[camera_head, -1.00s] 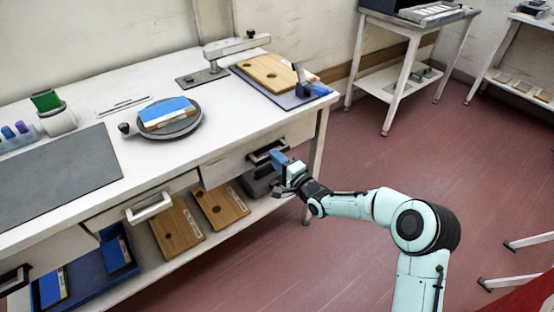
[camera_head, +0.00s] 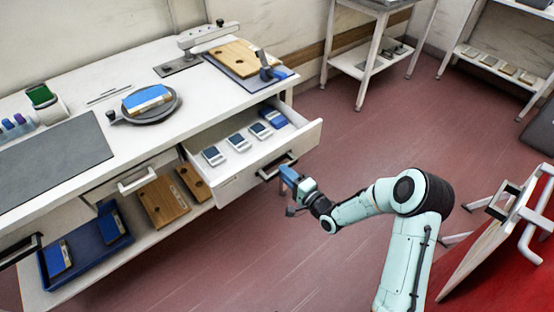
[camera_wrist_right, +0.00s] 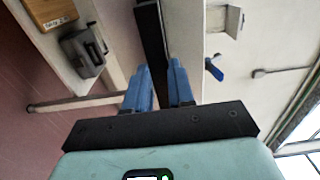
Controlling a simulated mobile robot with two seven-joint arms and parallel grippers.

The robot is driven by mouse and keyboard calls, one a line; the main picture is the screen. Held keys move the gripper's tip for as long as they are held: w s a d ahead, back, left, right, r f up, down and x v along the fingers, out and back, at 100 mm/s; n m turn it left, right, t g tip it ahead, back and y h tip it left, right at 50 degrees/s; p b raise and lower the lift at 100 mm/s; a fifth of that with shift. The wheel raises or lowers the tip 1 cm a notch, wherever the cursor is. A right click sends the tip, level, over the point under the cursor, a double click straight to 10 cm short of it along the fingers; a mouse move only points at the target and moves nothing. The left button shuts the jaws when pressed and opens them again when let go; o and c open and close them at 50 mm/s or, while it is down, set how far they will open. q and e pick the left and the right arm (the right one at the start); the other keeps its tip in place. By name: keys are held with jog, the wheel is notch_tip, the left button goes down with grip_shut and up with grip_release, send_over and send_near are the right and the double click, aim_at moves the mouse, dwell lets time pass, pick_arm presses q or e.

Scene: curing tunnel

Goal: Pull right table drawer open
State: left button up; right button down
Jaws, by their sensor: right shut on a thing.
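The right table drawer (camera_head: 237,187) is pulled well out from the white table, and its inside shows. Several small grey-and-blue devices (camera_head: 238,142) lie in a row in it. The drawer has a dark handle (camera_head: 268,172) on its front. My right gripper (camera_head: 287,178), with blue fingers, is at this handle, shut on it. In the right wrist view, the dark handle bar (camera_wrist_right: 151,35) runs between the two blue fingers of the right gripper (camera_wrist_right: 158,78). The exact contact is partly hidden. My left gripper is in neither view.
The white table (camera_head: 75,95) carries a round turntable (camera_head: 168,108), a grey mat (camera_head: 50,160) and a wooden board (camera_head: 240,55). Wooden boards (camera_head: 162,203) and a blue tray (camera_head: 85,262) are on the lower shelf. Red floor (camera_head: 260,250) is clear before the drawer.

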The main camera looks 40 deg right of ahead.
jog(key=s+p, duration=0.1)
jog(key=s, duration=0.5)
jog(key=shift+d+p, duration=0.25)
jog(key=shift+p, duration=0.1)
jog(key=c, duration=1)
grip_release()
jog(key=shift+o, duration=0.2)
jog(key=s+d, duration=0.1)
jog(key=s, duration=1.2)
jog(key=shift+s+p, duration=0.2)
jog(key=shift+p, duration=0.15)
